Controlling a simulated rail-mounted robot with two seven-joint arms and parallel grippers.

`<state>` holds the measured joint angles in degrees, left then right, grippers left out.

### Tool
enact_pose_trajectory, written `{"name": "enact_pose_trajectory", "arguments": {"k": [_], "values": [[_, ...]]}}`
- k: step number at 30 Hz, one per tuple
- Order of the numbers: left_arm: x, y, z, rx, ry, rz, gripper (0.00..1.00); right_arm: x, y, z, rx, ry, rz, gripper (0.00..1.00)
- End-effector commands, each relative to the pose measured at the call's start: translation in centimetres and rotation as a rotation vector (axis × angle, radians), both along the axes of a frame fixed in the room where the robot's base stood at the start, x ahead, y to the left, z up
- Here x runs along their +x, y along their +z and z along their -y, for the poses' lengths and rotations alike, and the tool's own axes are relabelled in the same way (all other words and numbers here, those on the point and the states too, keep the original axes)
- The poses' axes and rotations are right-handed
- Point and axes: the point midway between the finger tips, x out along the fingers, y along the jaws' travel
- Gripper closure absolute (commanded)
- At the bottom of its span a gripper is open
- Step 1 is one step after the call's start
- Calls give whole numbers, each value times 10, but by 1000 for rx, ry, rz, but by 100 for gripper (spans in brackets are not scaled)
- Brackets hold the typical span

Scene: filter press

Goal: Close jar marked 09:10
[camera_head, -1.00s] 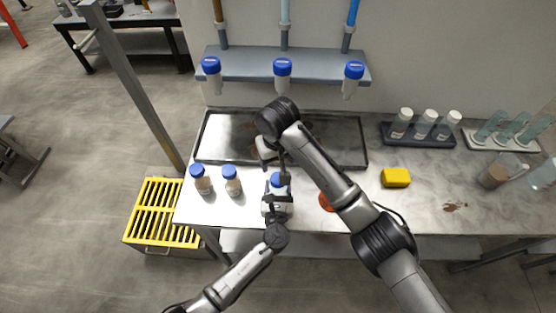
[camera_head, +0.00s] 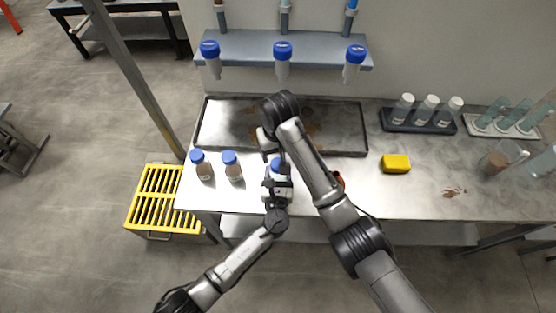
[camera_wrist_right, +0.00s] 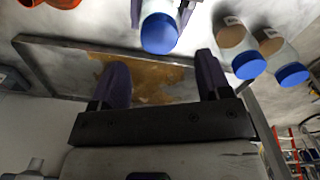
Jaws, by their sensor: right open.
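A jar with a blue lid (camera_head: 276,163) stands near the front of the bench, mostly hidden by my grippers. Its lid (camera_wrist_right: 160,34) shows clearly in the right wrist view; its label cannot be read. My left gripper (camera_head: 277,186) has a finger on each side of this jar, and seems to be closed on its body. My right gripper (camera_wrist_right: 162,75) is open and empty, with its fingers pointing toward the blue lid and apart from it. Two more blue-lidded jars (camera_head: 203,167) (camera_head: 233,168) stand to the left. I cannot tell which jar reads 09:10.
A stained dark tray (camera_head: 225,125) lies behind the jars. A shelf (camera_head: 245,50) holds several inverted blue-capped tubes above it. A yellow sponge (camera_head: 396,163) and a tube rack (camera_head: 410,125) are at right. An orange item (camera_head: 339,180) is partly hidden by my right arm.

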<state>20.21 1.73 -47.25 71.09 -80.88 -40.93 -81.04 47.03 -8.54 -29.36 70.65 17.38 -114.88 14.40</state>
Motion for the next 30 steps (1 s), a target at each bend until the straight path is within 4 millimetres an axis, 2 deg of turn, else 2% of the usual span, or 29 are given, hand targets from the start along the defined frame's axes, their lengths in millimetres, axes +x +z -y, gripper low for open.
{"name": "enact_pose_trajectory", "arguments": {"k": [6, 12, 18, 27, 30], "values": [[0, 0, 0, 0, 0, 0, 100, -2, -30, 1, -2, -1, -9, 29], [0, 0, 0, 0, 0, 0, 100, -1, -48, 1, -3, -1, -5, 29], [0, 0, 0, 0, 0, 0, 100, -1, -56, 1, -3, -1, -4, 29], [0, 0, 0, 0, 0, 0, 100, -1, -57, 1, -3, -1, -4, 29], [0, 0, 0, 0, 0, 0, 100, -1, -57, 1, -3, -1, -4, 37]]}}
